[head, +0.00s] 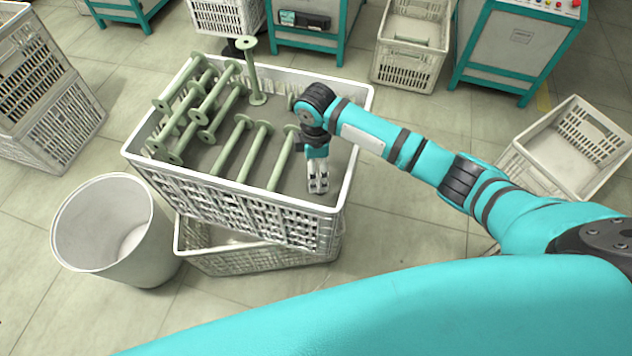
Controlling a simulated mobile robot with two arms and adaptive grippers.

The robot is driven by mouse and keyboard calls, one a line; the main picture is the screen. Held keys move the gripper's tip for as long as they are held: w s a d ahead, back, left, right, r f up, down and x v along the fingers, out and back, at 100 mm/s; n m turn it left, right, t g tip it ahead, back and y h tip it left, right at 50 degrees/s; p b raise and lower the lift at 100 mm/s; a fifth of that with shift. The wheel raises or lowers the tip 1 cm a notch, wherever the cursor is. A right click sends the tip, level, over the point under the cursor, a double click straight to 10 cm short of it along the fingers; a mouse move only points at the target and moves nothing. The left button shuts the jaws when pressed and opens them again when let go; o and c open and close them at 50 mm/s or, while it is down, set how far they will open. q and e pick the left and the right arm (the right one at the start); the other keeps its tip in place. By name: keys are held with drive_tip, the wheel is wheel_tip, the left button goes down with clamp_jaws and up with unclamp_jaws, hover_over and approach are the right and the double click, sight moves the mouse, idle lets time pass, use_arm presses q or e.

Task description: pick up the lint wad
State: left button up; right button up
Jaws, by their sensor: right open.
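I cannot make out a lint wad in the head view; it may be hidden by my right gripper or the bobbins. My right gripper (318,188) points down inside the right part of the upper crate (235,196), low over its grey floor, with its fingers open. I see nothing held between the fingers, though they are small in the picture. My left gripper is not in view.
Several green bobbins (233,150) lie in the crate left of my gripper; one bobbin (252,72) stands upright at the back. Another crate (260,262) is underneath. A white bin (105,215) stands at the left, and an empty crate (570,150) at the right.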

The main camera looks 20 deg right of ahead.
wheel_tip(320, 180, down, 2)
drive_tip(key=shift+s, duration=0.1)
wheel_tip(320, 180, down, 4)
drive_tip(key=shift+d+r, duration=0.15)
drive_tip(key=shift+r, duration=0.1)
drive_tip(key=shift+f, duration=0.25)
drive_tip(key=c, duration=0.8)
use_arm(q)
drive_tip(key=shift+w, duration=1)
use_arm(e)
drive_tip(key=shift+c, duration=0.4)
